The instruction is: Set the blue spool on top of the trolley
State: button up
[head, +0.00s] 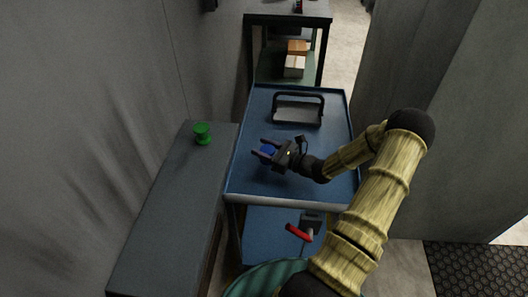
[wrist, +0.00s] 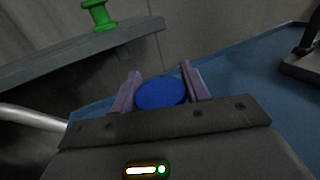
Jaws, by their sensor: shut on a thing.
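The blue spool (head: 267,150) is between the fingers of my gripper (head: 264,149), over the left part of the trolley's top. In the wrist view the blue spool (wrist: 161,92) shows its round blue end between the two purple fingers of my gripper (wrist: 161,88), which is shut on it. The trolley (head: 254,184) has a blue top with a low rim and a blue lower shelf. It also shows in the wrist view (wrist: 245,68). I cannot tell whether the spool touches the top.
A green spool (head: 203,134) stands on a grey bench (head: 172,200) left of the trolley. A dark open-framed carrier (head: 298,109) sits at the back of the trolley top. A red-handled tool (head: 299,233) is on the lower shelf. Behind is a rack (head: 290,18) with boxes.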

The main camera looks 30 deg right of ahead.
jog(key=shift+f, duration=0.9)
jog(key=shift+f, duration=0.15)
jog(key=o, duration=1.1)
jog(key=shift+r, duration=0.2)
jog(key=v, duration=1.2)
jog(key=shift+b, duration=0.4)
jog(key=shift+f, duration=0.1)
